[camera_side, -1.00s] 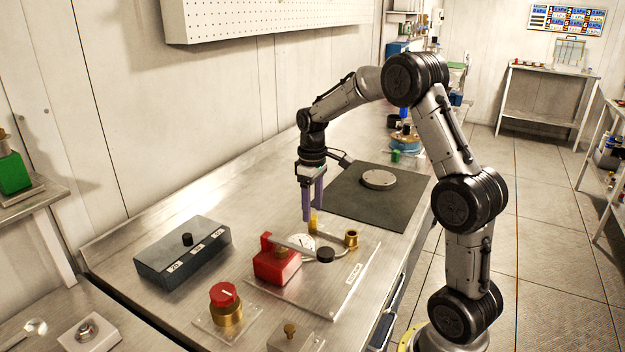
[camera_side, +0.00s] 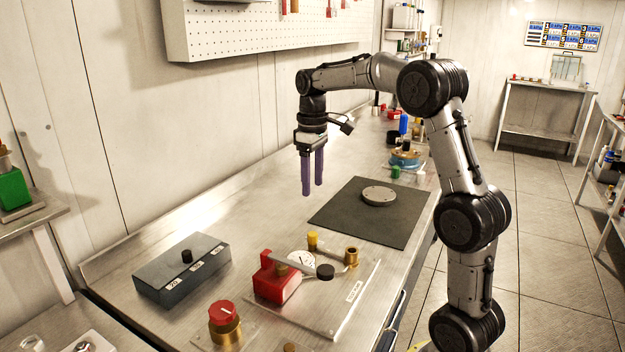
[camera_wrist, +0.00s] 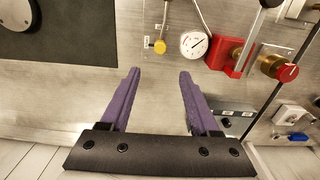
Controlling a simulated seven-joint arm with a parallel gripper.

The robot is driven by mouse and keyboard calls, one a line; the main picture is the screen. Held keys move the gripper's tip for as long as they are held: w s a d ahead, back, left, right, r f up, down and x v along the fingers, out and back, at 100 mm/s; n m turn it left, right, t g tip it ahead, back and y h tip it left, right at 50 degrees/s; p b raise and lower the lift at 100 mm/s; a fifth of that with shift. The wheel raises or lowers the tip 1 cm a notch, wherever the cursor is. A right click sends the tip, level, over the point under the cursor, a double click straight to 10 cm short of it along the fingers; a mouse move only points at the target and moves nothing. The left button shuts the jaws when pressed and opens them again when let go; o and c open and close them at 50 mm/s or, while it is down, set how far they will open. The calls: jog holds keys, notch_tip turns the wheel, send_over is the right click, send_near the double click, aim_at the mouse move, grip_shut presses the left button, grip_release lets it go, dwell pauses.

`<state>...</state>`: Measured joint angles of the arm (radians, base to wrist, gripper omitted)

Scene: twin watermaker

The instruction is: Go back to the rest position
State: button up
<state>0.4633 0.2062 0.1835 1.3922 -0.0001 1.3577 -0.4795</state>
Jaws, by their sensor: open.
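My gripper (camera_side: 312,183) has two purple fingers and hangs pointing down above the steel bench (camera_side: 235,215). It is open and empty, and the wrist view shows the two fingers (camera_wrist: 157,75) apart with bare bench between them. In the side view it is well above the bench, behind the red-blocked fixture plate (camera_side: 345,308) and left of the dark mat (camera_side: 393,228). The plate carries a red block (camera_side: 276,282), a dial gauge (camera_side: 301,262), a yellow-topped part (camera_side: 312,241) and a brass fitting (camera_side: 351,256).
A grey box with a black knob (camera_side: 180,272) stands at the left of the bench. A red-topped brass knob (camera_side: 223,318) is in front. A round grey disc (camera_side: 379,196) lies on the mat. A pegboard (camera_side: 265,45) hangs on the wall behind.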

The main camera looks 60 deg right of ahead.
jog(key=s+a+r+n+t, duration=0.1)
jog(key=s+a+r+t, duration=0.1)
jog(key=s+a+r, duration=0.4)
jog(key=s+a+r+n+t, duration=0.15)
jog(key=s+a, duration=0.25)
jog(key=a, duration=0.4)
jog(key=s+a+f+m+t, duration=0.2)
jog(key=s+a+f, duration=0.3)
jog(key=s+f, duration=0.4)
jog(key=s, duration=0.2)
jog(key=shift+s+m, duration=0.3)
jog(key=shift+m, duration=0.05)
